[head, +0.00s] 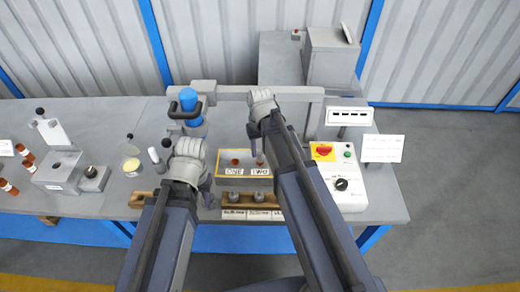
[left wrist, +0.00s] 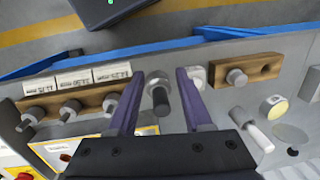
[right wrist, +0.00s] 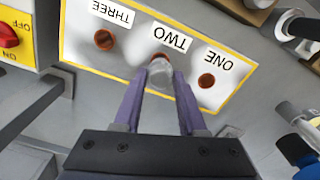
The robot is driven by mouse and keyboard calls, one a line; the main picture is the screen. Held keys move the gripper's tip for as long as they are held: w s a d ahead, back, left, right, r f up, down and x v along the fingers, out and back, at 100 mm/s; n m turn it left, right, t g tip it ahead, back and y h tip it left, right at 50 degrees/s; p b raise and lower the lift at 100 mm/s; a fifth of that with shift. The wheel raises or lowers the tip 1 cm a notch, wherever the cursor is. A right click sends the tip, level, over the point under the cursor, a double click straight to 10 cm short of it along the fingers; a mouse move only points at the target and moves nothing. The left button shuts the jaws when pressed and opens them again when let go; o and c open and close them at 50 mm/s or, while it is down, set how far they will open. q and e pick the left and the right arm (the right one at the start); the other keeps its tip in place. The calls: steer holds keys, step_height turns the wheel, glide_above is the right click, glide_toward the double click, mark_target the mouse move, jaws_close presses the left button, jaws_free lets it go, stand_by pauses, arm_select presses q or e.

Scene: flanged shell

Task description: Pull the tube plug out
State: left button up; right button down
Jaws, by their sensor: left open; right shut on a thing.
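A grey panel with a yellow border (right wrist: 82,45) has brown-rimmed holes labelled ONE (right wrist: 206,80), TWO and THREE (right wrist: 103,40). A pale grey cylindrical plug (right wrist: 160,72) sits at the hole labelled TWO. My right gripper (right wrist: 160,85) is shut on this plug, with a finger on each side; it also shows in the head view (head: 256,152). Whether the plug's end is inside the hole is hidden. My left gripper (left wrist: 160,80) is open over the bench, and a grey plug with a dark handle (left wrist: 160,96) shows between its fingers. In the head view the left gripper (head: 208,196) is left of the panel.
A blue cylinder with a black handle (head: 189,97) stands left of the panel. A control box with a red switch (head: 324,151) stands right. A grey crossbar (head: 235,92) runs behind. Glassware and brown tubes are at left.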

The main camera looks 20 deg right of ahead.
steer(key=shift+r+p, duration=1.1)
steer(key=shift+r, duration=0.2)
